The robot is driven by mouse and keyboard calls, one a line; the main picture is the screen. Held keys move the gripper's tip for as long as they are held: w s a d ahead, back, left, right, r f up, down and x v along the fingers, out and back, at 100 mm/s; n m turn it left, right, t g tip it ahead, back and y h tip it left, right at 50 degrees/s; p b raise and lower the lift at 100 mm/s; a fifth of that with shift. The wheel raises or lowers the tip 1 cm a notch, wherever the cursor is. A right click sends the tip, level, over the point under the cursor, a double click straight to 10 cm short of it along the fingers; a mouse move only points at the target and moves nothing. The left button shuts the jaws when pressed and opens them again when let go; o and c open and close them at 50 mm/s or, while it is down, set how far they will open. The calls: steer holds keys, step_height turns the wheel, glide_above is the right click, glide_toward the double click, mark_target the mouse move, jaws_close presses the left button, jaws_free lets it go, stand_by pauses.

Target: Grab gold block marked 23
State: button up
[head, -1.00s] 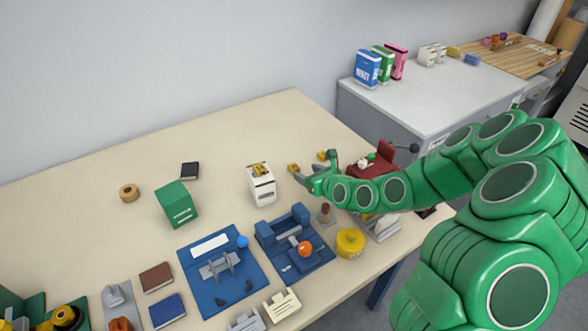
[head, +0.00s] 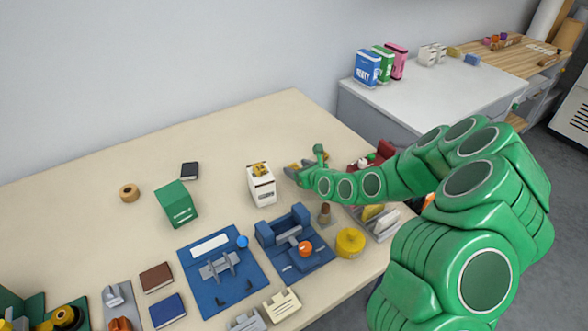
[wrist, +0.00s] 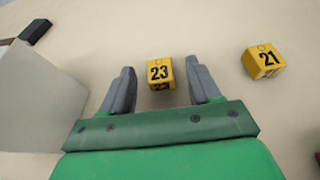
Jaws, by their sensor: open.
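The gold block marked 23 (wrist: 160,73) sits on the tabletop in the wrist view, with its number facing up. My gripper (wrist: 162,68) is open, with one grey finger on each side of this block. Gaps show between the block and both fingers, and nothing is held. In the head view my gripper (head: 292,173) is low over the table, just right of the white box, and largely covers the blocks there. A second gold block, marked 21 (wrist: 264,61), lies to the right, outside the fingers.
The white box (head: 261,188) stands close by on the left, with gold pieces on top; its wall (wrist: 38,95) fills the wrist view's left side. A blue fixture (head: 295,240) and yellow round container (head: 350,242) stand in front.

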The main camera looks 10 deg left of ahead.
steer(key=shift+x, duration=0.8)
jaws_close()
steer(key=shift+r, duration=0.15)
